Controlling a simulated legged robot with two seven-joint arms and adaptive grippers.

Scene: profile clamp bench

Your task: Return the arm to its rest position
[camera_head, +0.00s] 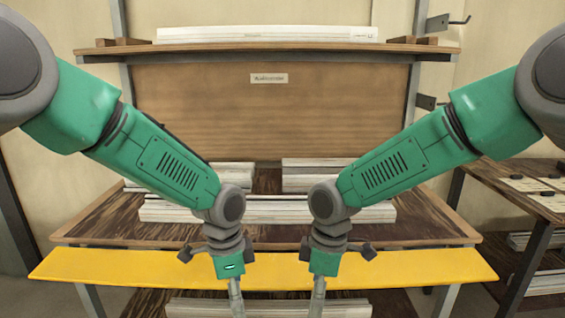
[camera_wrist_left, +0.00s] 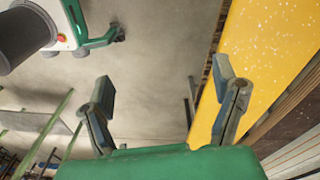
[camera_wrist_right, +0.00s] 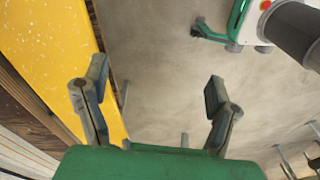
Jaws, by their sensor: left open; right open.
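My left gripper (camera_wrist_left: 167,100) is open and empty in the left wrist view, its two fingers spread over the floor and the bench's yellow edge. My right gripper (camera_wrist_right: 152,95) is open and empty in the right wrist view, in a mirrored pose. In the head view both green arms reach in from the sides and bend down at the wrists. Both grippers hang in front of the yellow front strip (camera_head: 420,266) of the bench, side by side and apart. Their fingertips run out of the bottom of the head view.
Pale profiles (camera_head: 165,211) lie on the wooden bench (camera_head: 110,222) behind the wrists. More profiles lie on the shelf (camera_head: 265,34) above and below the bench. A side table (camera_head: 520,187) with small items stands at the right. Bare floor (camera_wrist_left: 150,65) shows beneath the grippers.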

